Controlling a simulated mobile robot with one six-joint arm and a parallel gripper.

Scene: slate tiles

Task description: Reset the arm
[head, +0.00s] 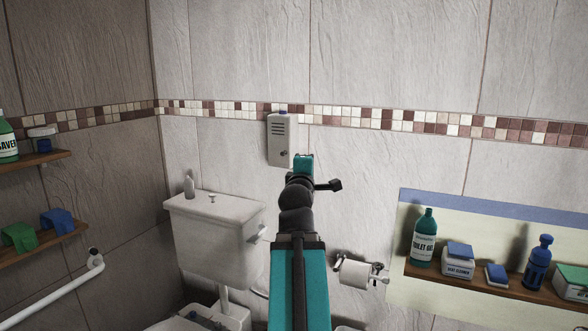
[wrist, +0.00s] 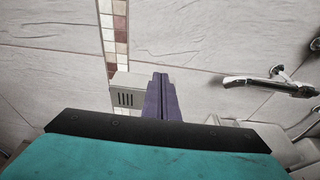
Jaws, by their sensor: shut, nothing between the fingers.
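My arm reaches forward from the bottom centre of the head view, with a teal link and dark joints. Its teal end (head: 304,163) shows just right of and below a grey wall box; the fingers are hidden in that view. In the wrist view my gripper (wrist: 162,98) shows as two purple fingers pressed together, with nothing between them. They point toward the tiled wall, and the grey wall box (wrist: 126,92) appears just left of them. I cannot tell how far the fingers are from the wall.
A paper roll (head: 355,272) is on the wall at right. A shelf (head: 490,284) holds a green bottle (head: 424,238) and several containers. Shelves (head: 40,245) and a white rail (head: 55,290) are left.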

